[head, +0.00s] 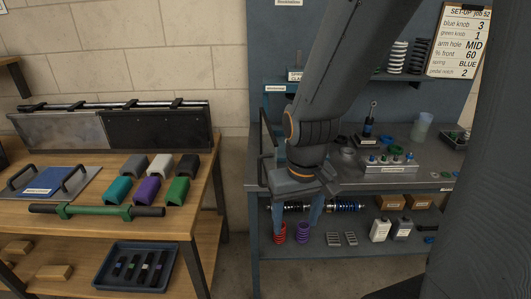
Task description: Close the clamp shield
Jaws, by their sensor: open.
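My gripper (297,222) points down at the front left of the grey-blue bench (360,184), its two blue fingers apart with nothing seen between them. Its body and my arm hide part of the bench top behind them. A dark looped frame (262,158) shows just left of my gripper at the bench's left end. It may be part of the clamp shield, but most of it is hidden and I cannot tell its position. Two upright panels, one grey (60,131) and one black (155,126), stand under a dark rail at the back of the wooden bench.
The wooden bench holds coloured blocks (149,190), a green-centred bar (98,211) and a handled plate (45,181). The lower shelf (350,243) carries red and purple springs (303,232) and bottles (380,229). A floor gap (238,225) separates the benches.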

